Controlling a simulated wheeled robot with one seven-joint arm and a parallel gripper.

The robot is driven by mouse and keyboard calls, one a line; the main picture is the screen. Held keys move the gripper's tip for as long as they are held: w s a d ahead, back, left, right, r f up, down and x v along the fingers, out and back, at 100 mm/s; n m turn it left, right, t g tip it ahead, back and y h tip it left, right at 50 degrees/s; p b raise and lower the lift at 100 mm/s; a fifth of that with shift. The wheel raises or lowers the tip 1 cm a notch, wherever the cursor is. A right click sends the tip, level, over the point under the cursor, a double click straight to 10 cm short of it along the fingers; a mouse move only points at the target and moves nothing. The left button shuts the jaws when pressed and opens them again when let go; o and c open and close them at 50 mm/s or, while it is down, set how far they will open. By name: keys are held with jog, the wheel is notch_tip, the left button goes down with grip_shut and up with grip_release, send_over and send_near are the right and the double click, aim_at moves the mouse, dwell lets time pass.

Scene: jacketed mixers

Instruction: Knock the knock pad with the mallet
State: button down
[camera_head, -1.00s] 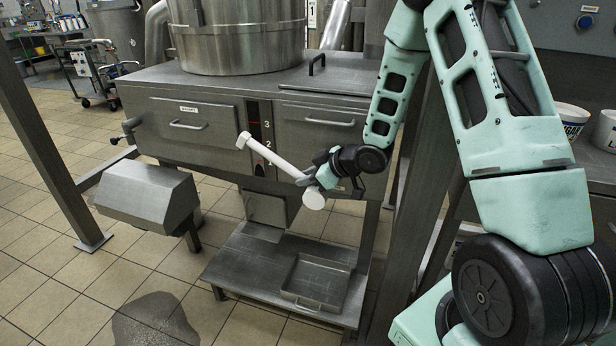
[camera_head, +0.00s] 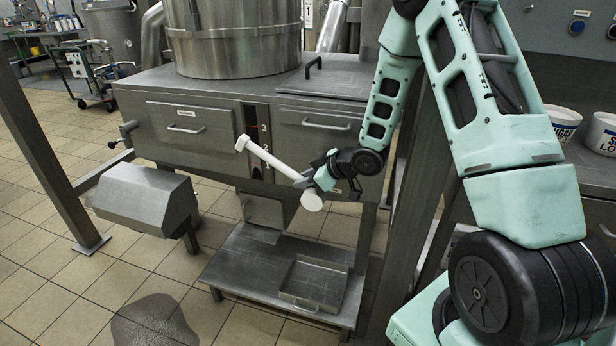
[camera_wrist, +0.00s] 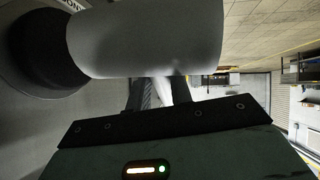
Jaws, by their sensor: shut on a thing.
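A white mallet (camera_head: 272,160) is held slantwise in front of the steel machine. Its far end points up and left, and its thicker round end is just below my gripper (camera_head: 311,183). My gripper is shut on the mallet's lower part. In the wrist view, a large pale cylinder of the mallet (camera_wrist: 150,42) fills the upper middle, close in front of the fingers. A dark round thing with a pale lettered rim (camera_wrist: 40,45) shows at the upper left of that view, partly covered by the cylinder. I cannot tell which surface is the knock pad.
A steel machine (camera_head: 190,92) with drawers carries a round vessel (camera_head: 235,40). A grey angular box (camera_head: 140,198) juts out at its left. A low platform (camera_head: 235,265) holds a shallow tray (camera_head: 315,283). A steel post (camera_head: 40,150) stands left; tiled floor is open there.

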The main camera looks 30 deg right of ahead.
jog(key=shift+s+a, duration=0.2)
jog(key=shift+a, duration=0.15)
jog(key=shift+d, duration=0.1)
jog(key=w+d+p, duration=0.3)
jog(key=d, duration=0.1)
jog(key=shift+s+a+b, duration=0.5)
jog(key=shift+s+a, duration=0.25)
jog(key=shift+a, duration=0.3)
jog(key=shift+s+a+b, duration=0.45)
jog(key=shift+s+a, duration=0.3)
jog(key=shift+a, duration=0.25)
jog(key=s+a+r+m+t+h+p, duration=0.1)
jog(key=a+m+h+p, duration=0.3)
jog(key=p, duration=0.5)
jog(key=shift+s+a+r+m+h+p, duration=0.35)
jog(key=shift+s+a+r+m, duration=0.3)
jog(key=shift+s+a, duration=0.3)
